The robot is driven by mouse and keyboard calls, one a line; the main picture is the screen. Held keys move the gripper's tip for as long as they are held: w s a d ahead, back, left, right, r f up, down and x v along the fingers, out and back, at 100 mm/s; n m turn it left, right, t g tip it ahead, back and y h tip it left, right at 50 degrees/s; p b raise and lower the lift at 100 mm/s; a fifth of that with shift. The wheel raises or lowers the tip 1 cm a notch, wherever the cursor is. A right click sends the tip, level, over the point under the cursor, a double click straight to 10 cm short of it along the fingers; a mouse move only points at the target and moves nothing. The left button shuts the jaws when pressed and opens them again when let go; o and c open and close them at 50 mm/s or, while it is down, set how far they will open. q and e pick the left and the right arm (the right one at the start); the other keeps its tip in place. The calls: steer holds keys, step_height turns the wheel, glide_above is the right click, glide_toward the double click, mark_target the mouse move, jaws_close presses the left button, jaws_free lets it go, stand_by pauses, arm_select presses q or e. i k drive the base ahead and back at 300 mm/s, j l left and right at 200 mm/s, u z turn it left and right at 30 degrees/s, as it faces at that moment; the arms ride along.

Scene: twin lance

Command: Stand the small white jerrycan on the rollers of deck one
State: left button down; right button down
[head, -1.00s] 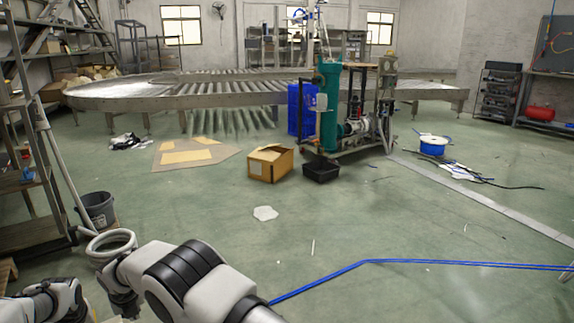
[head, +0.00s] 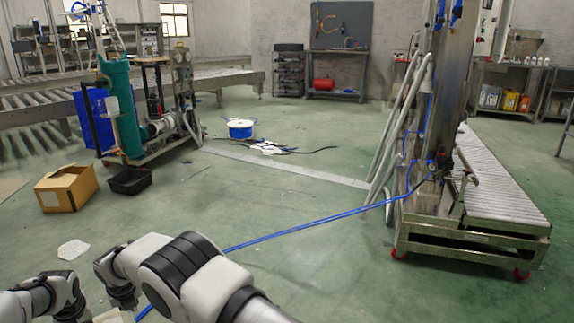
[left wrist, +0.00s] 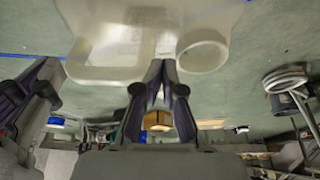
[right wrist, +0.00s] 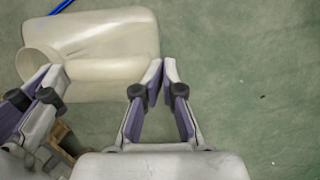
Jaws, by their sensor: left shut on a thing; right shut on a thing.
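The small white jerrycan (left wrist: 150,40) is pale and translucent, with a round opening and a handle loop, and fills the top of the left wrist view. It also shows in the right wrist view (right wrist: 110,50), lying on its side in the picture. My left gripper (left wrist: 160,68) is shut on it near the handle. My right gripper (right wrist: 163,66) is shut on it at the edge; the exact contact is hard to see. A roller deck (head: 495,185) on a wheeled metal frame stands at the right in the head view. Whether it is deck one I cannot tell.
A blue hose (head: 300,228) crosses the floor to the roller frame. Grey pipes (head: 398,130) lean at its left side. A cardboard box (head: 66,188), black tray (head: 130,181) and blue reel (head: 240,128) are on the floor. A long roller conveyor (head: 220,77) is behind. The middle floor is mostly clear.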

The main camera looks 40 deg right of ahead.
mark_target(499, 207)
steer(key=l+z, duration=0.3)
steer(key=z, duration=0.15)
steer(key=l+z, duration=0.35)
steer(key=z, duration=0.15)
steer(key=l+z, duration=0.3)
steer(key=z, duration=0.15)
steer(key=l+z, duration=0.3)
steer(key=z, duration=0.15)
steer(key=i, duration=0.05)
